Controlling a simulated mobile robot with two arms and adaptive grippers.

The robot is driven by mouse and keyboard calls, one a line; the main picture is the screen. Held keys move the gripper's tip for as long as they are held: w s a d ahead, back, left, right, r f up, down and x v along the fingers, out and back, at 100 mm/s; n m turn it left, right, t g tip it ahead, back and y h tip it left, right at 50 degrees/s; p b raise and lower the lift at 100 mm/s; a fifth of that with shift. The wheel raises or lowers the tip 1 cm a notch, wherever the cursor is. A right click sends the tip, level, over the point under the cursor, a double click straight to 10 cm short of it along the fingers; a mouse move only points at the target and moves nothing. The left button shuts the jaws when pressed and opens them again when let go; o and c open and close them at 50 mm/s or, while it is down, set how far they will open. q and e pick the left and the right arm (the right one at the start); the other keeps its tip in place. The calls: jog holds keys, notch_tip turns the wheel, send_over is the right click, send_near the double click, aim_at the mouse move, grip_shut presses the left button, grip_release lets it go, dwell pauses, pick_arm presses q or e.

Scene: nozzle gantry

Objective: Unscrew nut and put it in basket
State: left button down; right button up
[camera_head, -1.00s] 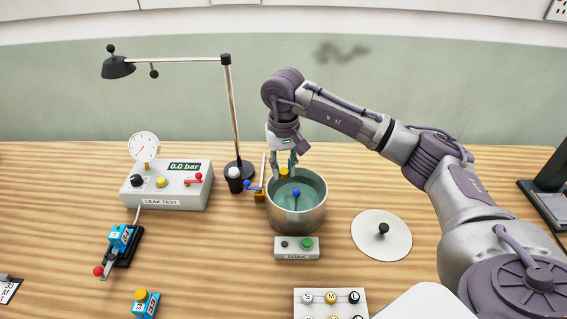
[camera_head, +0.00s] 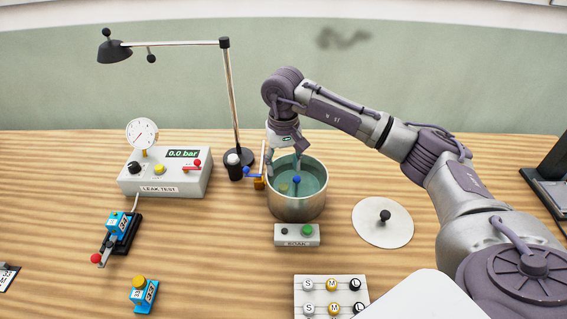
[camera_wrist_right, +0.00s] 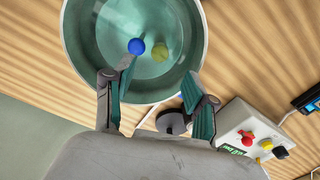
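A yellow nut (camera_head: 283,188) lies in the greenish liquid of a steel pot (camera_head: 297,207). In the right wrist view the nut (camera_wrist_right: 161,50) looks dulled by the liquid, beside a blue knob (camera_wrist_right: 136,46). That blue knob (camera_head: 297,180) also shows inside the pot in the head view. I cannot make out a separate basket in the pot. My right gripper (camera_head: 285,157) is over the pot's far rim, fingers spread and empty; its fingers (camera_wrist_right: 152,88) show apart in the wrist view. My left gripper is not in view.
A grey SOAK box (camera_head: 297,241) stands before the pot, a round lid (camera_head: 383,225) to its right. A lamp (camera_head: 232,100) and leak test box (camera_head: 165,178) stand left. Blue fittings (camera_head: 117,228) and a yellow-topped one (camera_head: 143,292) are front left. An S-M-L rack (camera_head: 318,296) is in front.

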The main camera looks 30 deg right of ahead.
jog(key=shift+r, duration=0.2)
notch_tip(320, 180, up, 12)
jog(key=shift+f, duration=0.2)
dwell(0.7)
